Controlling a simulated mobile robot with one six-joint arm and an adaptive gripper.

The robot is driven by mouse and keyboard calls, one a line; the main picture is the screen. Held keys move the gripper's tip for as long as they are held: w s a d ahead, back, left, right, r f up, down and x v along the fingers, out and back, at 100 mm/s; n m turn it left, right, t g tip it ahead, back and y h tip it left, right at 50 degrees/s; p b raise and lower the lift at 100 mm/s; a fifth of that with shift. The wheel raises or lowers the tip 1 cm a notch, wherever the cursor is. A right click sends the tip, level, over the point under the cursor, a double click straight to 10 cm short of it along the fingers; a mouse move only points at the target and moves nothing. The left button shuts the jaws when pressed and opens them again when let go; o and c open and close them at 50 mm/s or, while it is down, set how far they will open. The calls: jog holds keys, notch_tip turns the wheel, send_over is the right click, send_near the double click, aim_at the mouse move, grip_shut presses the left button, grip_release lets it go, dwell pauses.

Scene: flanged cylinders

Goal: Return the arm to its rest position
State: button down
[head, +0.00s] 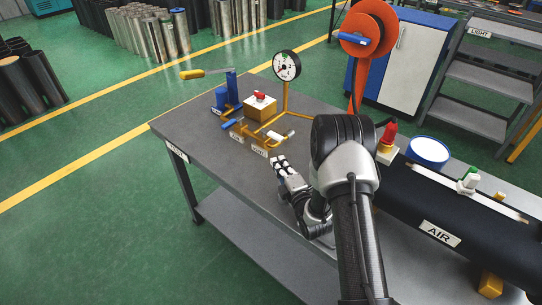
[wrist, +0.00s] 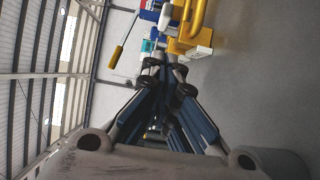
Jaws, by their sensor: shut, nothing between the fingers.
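My gripper (head: 280,162) is above the grey table (head: 205,148), near the middle of its top, in the head view. My arm reaches in from the bottom and bends over the table. In the wrist view my gripper (wrist: 165,68) has its fingers drawn together, with nothing between them. The gripper is apart from the fittings on the table, which lie beyond the fingertips.
A round gauge (head: 287,66) stands on yellow pipe beside a tan block with a red button (head: 260,104) and a blue pump with a yellow-handled lever (head: 192,74). A black cylinder labelled AIR (head: 440,232) lies at right. An orange reel (head: 368,28) stands behind.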

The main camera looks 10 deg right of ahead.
jog(key=shift+s+d, duration=0.15)
jog(key=shift+s, duration=0.35)
jog(key=shift+s+d, duration=0.15)
jog(key=shift+s, duration=0.35)
notch_tip(320, 180, up, 9)
jog(key=w+m+g+h, duration=0.1)
jog(key=w+m+g, duration=0.1)
jog(key=m+g, duration=0.1)
jog(key=s+r+m+g+h, duration=0.2)
jog(key=s+r+m+g, duration=0.1)
jog(key=s+r+m, duration=0.5)
jog(key=s+a+r+m+g, duration=0.2)
jog(key=s+m, duration=0.1)
jog(key=s, duration=0.7)
jog(key=s+a+r+m+g, duration=0.2)
jog(key=s, duration=0.9)
jog(key=s+a+r+m+g, duration=0.2)
jog(key=s+m+g, duration=0.1)
jog(key=s, duration=0.8)
jog(key=shift+s+m, duration=0.2)
jog(key=shift+m, duration=0.1)
